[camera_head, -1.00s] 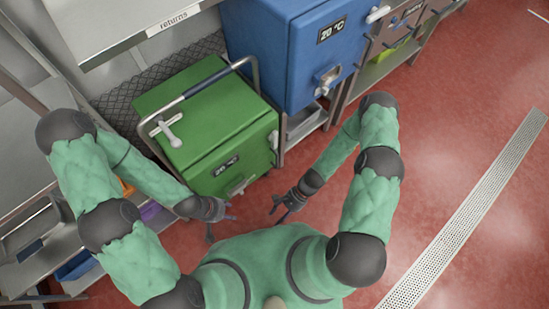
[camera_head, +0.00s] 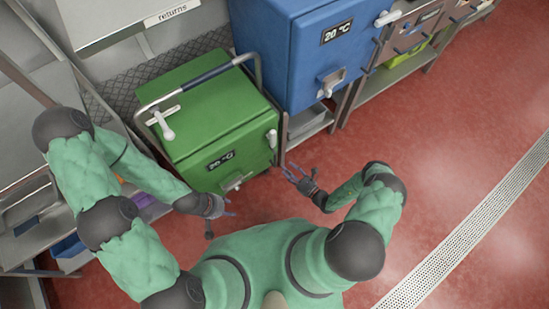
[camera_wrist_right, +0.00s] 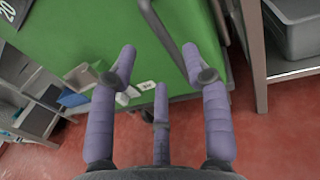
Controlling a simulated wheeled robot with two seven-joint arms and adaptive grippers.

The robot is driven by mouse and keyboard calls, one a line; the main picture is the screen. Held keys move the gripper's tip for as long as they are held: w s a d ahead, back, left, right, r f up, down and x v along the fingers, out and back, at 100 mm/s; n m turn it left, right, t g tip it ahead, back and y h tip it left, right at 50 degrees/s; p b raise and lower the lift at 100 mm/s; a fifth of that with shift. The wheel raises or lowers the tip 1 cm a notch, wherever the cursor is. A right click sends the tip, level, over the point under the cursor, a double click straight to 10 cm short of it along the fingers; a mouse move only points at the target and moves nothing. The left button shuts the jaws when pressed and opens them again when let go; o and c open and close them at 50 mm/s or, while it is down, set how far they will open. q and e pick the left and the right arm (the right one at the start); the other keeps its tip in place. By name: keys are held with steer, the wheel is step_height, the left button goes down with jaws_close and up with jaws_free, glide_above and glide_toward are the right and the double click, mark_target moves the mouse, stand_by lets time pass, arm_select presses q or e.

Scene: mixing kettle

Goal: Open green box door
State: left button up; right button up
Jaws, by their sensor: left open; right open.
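The green box (camera_head: 212,112) stands low against the wall, marked 20 °C on its front. A metal handle bar runs over its top. White latches show on its top (camera_head: 166,127), at the front bottom (camera_head: 236,183) and at the right edge (camera_head: 271,138). Its green front (camera_wrist_right: 170,50) fills the upper middle of the right wrist view. My right gripper (camera_head: 295,175) is open and empty in front of the box's right lower corner; its fingers (camera_wrist_right: 160,75) point at the box. My left gripper (camera_head: 222,208) is open and empty, just in front of the box's lower front.
A blue box (camera_head: 300,50) marked 20 °C stands right of the green one. A grey bin (camera_wrist_right: 295,30) sits on a metal rack beside the green box. Metal shelves (camera_head: 30,215) stand at left. Red floor (camera_head: 440,150) at right is clear.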

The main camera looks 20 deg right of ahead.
mark_target(275, 159)
steer(key=b+x, duration=0.1)
steer(key=x, duration=0.8)
steer(key=shift+a+b, duration=0.1)
steer(key=shift+b, duration=0.25)
jaws_close()
